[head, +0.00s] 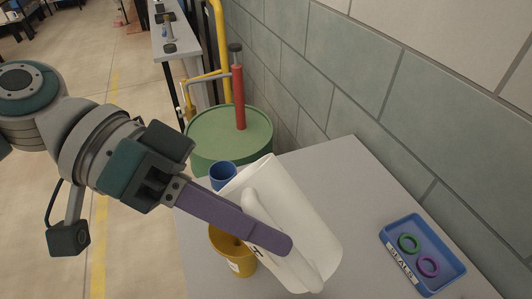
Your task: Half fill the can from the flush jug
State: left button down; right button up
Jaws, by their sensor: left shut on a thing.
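The white jug (300,220) is in my left gripper (277,242), above the near part of the grey table. The gripper's purple finger lies across its handle side. The jug is tilted, with its upper end leaning left; its mouth and contents cannot be made out. Dark lettering on it is mostly hidden by the finger. A yellow-orange can (240,266) with a pale label stands on the table, left of the jug and partly behind the finger. Its level inside cannot be told. No stream of liquid is visible. My right gripper is not in view.
A blue cup (222,174) stands behind the jug's upper end. A blue tray (455,268) labelled SEALS holds a green ring (401,243) and a purple ring (420,267) at right. A green drum (232,133) with a red pump (238,98) stands beyond the table. A block wall (400,110) runs along the right.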

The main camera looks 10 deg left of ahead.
pick_arm(q)
jog(key=shift+w+a+h+b, duration=0.1)
jog(key=shift+a+h+b, duration=0.15)
jog(key=shift+b, duration=0.3)
dwell(0.4)
jog(key=b, duration=0.1)
jog(key=h+b, duration=0.1)
jog(key=b, duration=0.1)
jog(key=shift+w+a+f+n+h, duration=0.2)
jog(key=shift+a+n+h, duration=0.05)
jog(key=shift+a+n, duration=0.05)
dwell(0.8)
